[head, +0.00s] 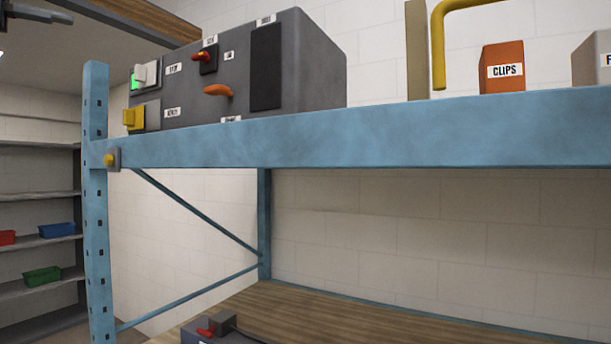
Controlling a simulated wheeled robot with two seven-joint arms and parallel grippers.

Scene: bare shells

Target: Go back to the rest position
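Neither of my grippers shows in the head view, and no part of my arms can be made out for sure. A grey control box (300,75) stands on the upper level of a blue rack. On its front are a white switch with a green light (145,75), a red knob (203,57), an orange handle (218,91), a yellow switch (133,118) and a dark panel (265,67).
The rack's blue beam (400,135) crosses the view, joined to an upright post (96,200) at left. Below is a wooden shelf (330,315) with a grey device (215,330). An orange CLIPS box (502,66) and a yellow bent pipe (438,50) are at upper right. Shelves with bins (42,276) stand far left.

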